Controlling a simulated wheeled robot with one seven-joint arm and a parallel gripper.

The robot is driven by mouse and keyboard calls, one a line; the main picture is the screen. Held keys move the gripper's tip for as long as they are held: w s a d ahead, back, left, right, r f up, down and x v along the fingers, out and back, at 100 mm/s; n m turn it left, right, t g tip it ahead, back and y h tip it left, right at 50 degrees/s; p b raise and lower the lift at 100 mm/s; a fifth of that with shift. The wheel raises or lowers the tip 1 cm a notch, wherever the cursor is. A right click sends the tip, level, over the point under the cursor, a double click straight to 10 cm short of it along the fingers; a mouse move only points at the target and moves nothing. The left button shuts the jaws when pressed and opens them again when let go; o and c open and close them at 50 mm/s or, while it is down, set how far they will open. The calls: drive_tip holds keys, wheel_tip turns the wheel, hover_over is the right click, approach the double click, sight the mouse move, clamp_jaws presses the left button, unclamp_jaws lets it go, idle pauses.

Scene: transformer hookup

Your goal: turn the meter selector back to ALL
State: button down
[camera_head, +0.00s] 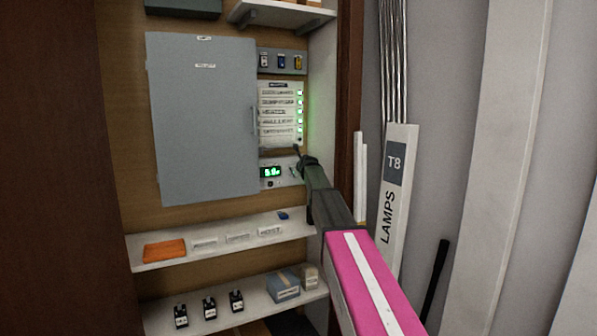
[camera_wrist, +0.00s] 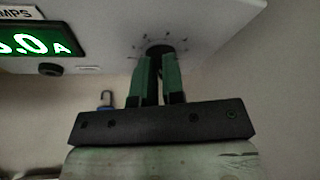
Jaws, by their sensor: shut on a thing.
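In the wrist view the display (camera_wrist: 35,42) is cut off at the left and ends in ".0 A". The selector (camera_wrist: 158,49) is a small dark knob with a ring of marks around it, too small to read. My gripper (camera_wrist: 157,66) has its two green fingers shut on the selector, so they hide part of it and its pointing direction. In the head view my gripper (camera_head: 303,165) covers the meter's right side.
A grey cabinet door (camera_head: 203,120) stands left of the meter. A labelled panel with green lights (camera_head: 281,115) is above it. A shelf (camera_head: 220,245) below holds an orange cloth (camera_head: 165,249) and labels. A LAMPS T8 box (camera_head: 394,200) stands right of my arm.

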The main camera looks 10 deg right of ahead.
drive_tip(key=shift+w+a+f+n+t+h, duration=0.1)
drive_tip(key=shift+a+f+n+t+h, duration=0.35)
drive_tip(key=shift+n, duration=1.15)
drive_tip(key=shift+d+n+t+h, duration=0.1)
drive_tip(key=shift+n+t+h, duration=0.7)
drive_tip(key=shift+n, duration=0.8)
drive_tip(key=shift+w+a+f+n+t+h, duration=0.1)
drive_tip(key=shift+a+f+n+t+h, duration=0.35)
drive_tip(key=shift+n, duration=1.15)
drive_tip(key=shift+d+r+n+t, duration=0.1)
drive_tip(key=shift+d+n+t, duration=0.15)
drive_tip(key=shift+n+t, duration=0.35)
drive_tip(key=shift+w+d+n, duration=0.1)
drive_tip(key=shift+w+n, duration=0.05)
drive_tip(key=shift+n, duration=0.45)
drive_tip(key=c, duration=1.2)
unclamp_jaws()
drive_tip(key=shift+r, duration=0.15)
drive_tip(key=shift+f, duration=0.35)
drive_tip(key=shift+s, duration=0.3)
